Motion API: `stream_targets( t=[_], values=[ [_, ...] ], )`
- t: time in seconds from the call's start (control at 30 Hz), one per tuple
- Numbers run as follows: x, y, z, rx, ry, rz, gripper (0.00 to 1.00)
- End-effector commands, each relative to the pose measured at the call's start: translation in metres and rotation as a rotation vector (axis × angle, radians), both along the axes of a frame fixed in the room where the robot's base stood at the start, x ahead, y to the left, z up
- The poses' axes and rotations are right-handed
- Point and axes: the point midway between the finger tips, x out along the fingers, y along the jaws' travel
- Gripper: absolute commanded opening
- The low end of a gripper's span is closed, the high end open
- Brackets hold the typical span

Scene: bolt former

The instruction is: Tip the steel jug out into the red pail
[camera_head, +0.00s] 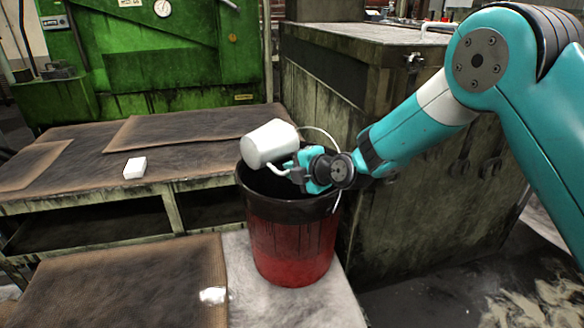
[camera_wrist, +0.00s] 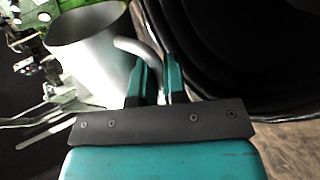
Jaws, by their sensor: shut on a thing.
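The steel jug (camera_head: 266,143) is a pale, smooth cylinder held tilted over the mouth of the red pail. The red pail (camera_head: 292,250) has a black upper band and rim and stands upright on a pale surface. My gripper (camera_head: 287,170) is shut on the jug's handle, above the pail's opening. In the wrist view the jug (camera_wrist: 95,75) is left of my gripper (camera_wrist: 158,75), with its curved handle between the fingers. The pail's dark inside (camera_wrist: 225,50) shows at the right. The jug's contents and the pail's bottom are hidden.
A worn bench (camera_head: 190,160) with a small white block (camera_head: 135,167) stands behind and left of the pail. A brown mat (camera_head: 125,285) lies in front left. A grimy cabinet (camera_head: 400,225) stands close at the right. A green machine (camera_head: 165,65) is at the back.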

Motion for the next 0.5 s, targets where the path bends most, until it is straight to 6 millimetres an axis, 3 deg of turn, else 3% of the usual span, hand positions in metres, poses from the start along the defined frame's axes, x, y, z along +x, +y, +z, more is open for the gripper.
stream_targets(
  t=[0.5],
  values=[
    [0.0005,-0.0003,-0.0030,0.044,0.034,0.000,0.00]
  ],
)
